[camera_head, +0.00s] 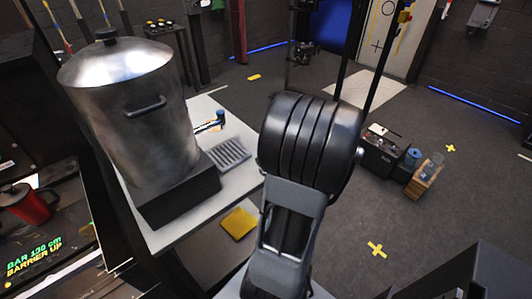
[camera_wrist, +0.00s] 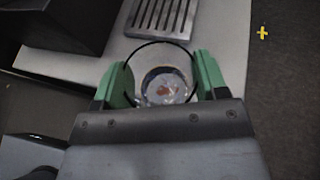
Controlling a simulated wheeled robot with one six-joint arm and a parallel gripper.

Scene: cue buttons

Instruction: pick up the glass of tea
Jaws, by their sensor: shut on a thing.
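In the wrist view a clear glass (camera_wrist: 165,72) with a dark rim stands between the two green fingers of my gripper (camera_wrist: 161,84). The fingers are shut on it from both sides. I look down into it and see a reddish-brown patch at the bottom. The pale counter shows around it, and I cannot tell whether the glass touches the counter. In the head view my own arm hides the gripper and the glass.
A large steel urn (camera_head: 125,100) stands on a black base on the pale counter (camera_head: 190,222). A slotted metal drip tray (camera_wrist: 163,18) lies just beyond the glass; it also shows in the head view (camera_head: 229,154). A yellow cloth-like square (camera_head: 240,223) is near the counter's edge.

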